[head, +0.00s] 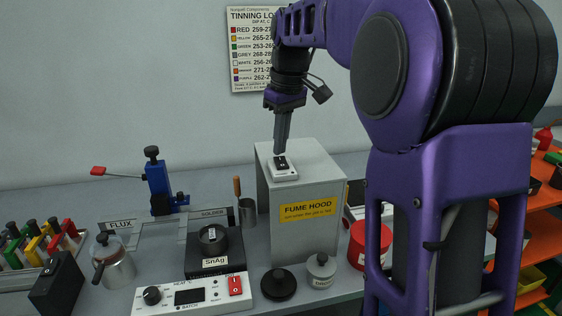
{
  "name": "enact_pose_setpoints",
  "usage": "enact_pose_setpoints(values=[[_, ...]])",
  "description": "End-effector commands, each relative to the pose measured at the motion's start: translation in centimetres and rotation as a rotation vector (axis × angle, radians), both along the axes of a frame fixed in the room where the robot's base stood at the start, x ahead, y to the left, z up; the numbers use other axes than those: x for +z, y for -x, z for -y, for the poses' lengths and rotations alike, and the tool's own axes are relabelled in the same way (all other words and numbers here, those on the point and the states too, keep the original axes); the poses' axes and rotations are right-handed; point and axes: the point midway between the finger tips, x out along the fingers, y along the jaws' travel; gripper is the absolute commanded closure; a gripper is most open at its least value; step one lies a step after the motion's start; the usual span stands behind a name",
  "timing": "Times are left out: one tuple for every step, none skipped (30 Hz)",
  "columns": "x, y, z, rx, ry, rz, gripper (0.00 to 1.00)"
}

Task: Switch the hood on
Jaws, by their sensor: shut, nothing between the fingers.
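The fume hood (306,228) is a grey box with a yellow "FUME HOOD" label, standing on the bench. On its top sits a white switch plate with a black rocker switch (283,163). My gripper (279,152) is shut and empty and points down. Its fingertips are right at the rocker's far edge; I cannot tell whether they touch it. Which way the rocker is tipped is too small to tell.
A solder pot (214,240) and a heater control box (190,295) with a red switch stand left of the hood. A blue stand (158,186) with a red-tipped lever is behind. Black and grey lidded pieces stand in front. An orange shelf (541,235) is at the right.

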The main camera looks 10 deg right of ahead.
Motion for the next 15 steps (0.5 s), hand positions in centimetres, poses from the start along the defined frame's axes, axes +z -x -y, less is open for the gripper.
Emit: enact_pose_setpoints(values=[[-0.13, 0.0, 0.0, 0.0, 0.0, 0.0, 1.0], [-0.18, 0.0, 0.0, 0.0, 0.0, 0.0, 1.0], [-0.24, 0.0, 0.0, 0.0, 0.0, 0.0, 1.0], [-0.28, 0.01, 0.0, 0.0, 0.0, 0.0, 1.0], [-0.33, 0.0, 0.0, 0.0, 0.0, 0.0, 1.0], [-0.39, 0.0, 0.0, 0.0, 0.0, 0.0, 1.0], [-0.44, 0.0, 0.0, 0.0, 0.0, 0.0, 1.0], [-0.48, 0.01, 0.0, 0.0, 0.0, 0.0, 1.0], [-0.54, 0.01, 0.0, 0.0, 0.0, 0.0, 1.0], [-0.59, 0.0, 0.0, 0.0, 0.0, 0.0, 1.0], [-0.63, 0.01, 0.0, 0.0, 0.0, 0.0, 1.0], [-0.69, 0.01, 0.0, 0.0, 0.0, 0.0, 1.0], [-0.73, 0.0, 0.0, 0.0, 0.0, 0.0, 1.0], [-0.78, 0.0, 0.0, 0.0, 0.0, 0.0, 1.0], [-0.84, 0.0, 0.0, 0.0, 0.0, 0.0, 1.0]])
